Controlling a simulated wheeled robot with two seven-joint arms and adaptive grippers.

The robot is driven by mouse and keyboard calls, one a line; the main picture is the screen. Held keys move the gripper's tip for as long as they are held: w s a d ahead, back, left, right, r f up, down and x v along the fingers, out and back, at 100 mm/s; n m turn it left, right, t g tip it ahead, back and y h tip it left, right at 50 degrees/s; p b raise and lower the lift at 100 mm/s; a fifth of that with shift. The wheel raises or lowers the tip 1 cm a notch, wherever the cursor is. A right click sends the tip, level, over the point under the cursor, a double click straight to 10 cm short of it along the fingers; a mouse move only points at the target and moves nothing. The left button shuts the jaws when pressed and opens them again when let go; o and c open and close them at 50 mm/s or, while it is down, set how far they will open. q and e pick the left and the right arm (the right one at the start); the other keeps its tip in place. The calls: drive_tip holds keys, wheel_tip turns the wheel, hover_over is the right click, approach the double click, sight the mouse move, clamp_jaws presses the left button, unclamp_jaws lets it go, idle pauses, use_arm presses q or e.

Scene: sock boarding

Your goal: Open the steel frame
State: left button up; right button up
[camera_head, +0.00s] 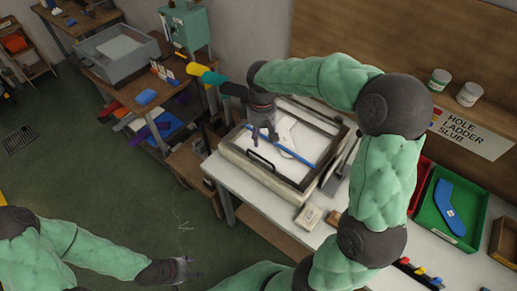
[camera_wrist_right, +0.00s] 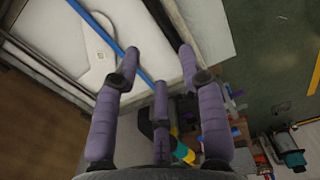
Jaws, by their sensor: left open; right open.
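The steel frame (camera_head: 318,117) is a grey rectangular rim on a pale box on the white table in the head view. A black handle (camera_head: 262,160) is on its near-left side. A white flat shape and a blue strip (camera_head: 295,155) show inside the rim. My right gripper (camera_head: 264,136) is open over the left part of the frame, near the handle; contact cannot be told. In the right wrist view its spread purple fingers (camera_wrist_right: 158,62) hold nothing, with the blue strip (camera_wrist_right: 98,27) behind them. My left gripper (camera_head: 190,268) is open and empty, low over the floor.
A green tray (camera_head: 473,213) with a blue sock shape stands at the right, beside a red tray. A small beige block (camera_head: 308,216) lies on the table's near edge. A wooden bench (camera_head: 125,85) with a grey basin is at the back left. The floor between is mostly clear.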

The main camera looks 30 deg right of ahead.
wheel_tip(320, 180, down, 10)
drive_tip(key=shift+r+b, duration=0.25)
drive_tip(key=shift+b, duration=0.9)
clamp_jaws()
